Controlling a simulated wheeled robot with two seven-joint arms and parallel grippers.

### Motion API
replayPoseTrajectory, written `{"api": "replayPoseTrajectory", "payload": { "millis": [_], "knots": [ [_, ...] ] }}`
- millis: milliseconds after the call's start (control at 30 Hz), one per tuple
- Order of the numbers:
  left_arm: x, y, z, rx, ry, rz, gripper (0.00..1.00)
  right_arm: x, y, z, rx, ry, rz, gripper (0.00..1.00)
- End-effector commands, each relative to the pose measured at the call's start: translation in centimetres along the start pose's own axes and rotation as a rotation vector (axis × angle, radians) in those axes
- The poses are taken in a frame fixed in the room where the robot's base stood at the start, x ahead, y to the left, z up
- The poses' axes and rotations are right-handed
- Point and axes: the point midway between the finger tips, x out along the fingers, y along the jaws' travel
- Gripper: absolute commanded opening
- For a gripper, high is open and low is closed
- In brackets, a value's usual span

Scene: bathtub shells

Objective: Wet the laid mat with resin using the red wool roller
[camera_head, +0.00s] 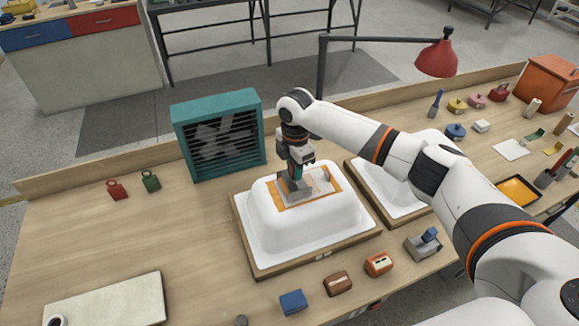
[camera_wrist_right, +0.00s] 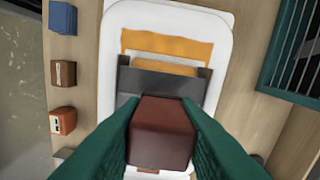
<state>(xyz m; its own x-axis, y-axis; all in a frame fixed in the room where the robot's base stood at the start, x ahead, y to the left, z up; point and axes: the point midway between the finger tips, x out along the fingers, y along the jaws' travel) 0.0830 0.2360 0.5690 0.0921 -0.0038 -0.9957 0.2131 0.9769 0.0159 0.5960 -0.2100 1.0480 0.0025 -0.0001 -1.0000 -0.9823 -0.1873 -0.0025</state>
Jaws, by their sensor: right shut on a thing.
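A white tub-shaped mould (camera_head: 300,228) stands on a wooden board. On its flat top lies an orange-edged patch (camera_head: 333,186) with a paler middle, seemingly the laid mat; its orange edge also shows in the right wrist view (camera_wrist_right: 165,44). My right gripper (camera_head: 296,178) is over the mould top, its green fingers shut on a dark red block-like handle (camera_wrist_right: 160,132). A wide grey head (camera_wrist_right: 160,82) shows beyond the handle, over the patch. I see no wool, and contact with the mat is unclear. My left gripper is not in view.
A teal fan (camera_head: 219,135) stands behind the mould. A second white mould (camera_head: 386,190) is close at right, under my right arm. Blue, brown and orange blocks (camera_head: 378,264) line the front. A red lamp (camera_head: 436,59) overhangs behind. The table's left middle is clear.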

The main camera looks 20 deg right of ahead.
Motion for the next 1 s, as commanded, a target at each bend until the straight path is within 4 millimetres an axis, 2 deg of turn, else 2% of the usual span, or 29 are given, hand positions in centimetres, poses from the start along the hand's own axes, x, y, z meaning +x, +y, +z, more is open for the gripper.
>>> {"api": "replayPoseTrajectory", "payload": {
  "millis": [300, 567, 1000],
  "knots": [
    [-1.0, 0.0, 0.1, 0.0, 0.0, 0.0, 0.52, 0.3, 0.6, -2.8, 0.005, 0.006, 0.007, 0.09],
    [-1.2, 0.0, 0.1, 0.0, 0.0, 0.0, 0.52, 0.4, 0.8, -3.9, 0.004, 0.006, 0.007, 0.09],
    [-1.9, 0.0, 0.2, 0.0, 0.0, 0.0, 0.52, 0.7, 1.4, -7.1, 0.006, 0.007, 0.01, 0.08]
  ]
}}
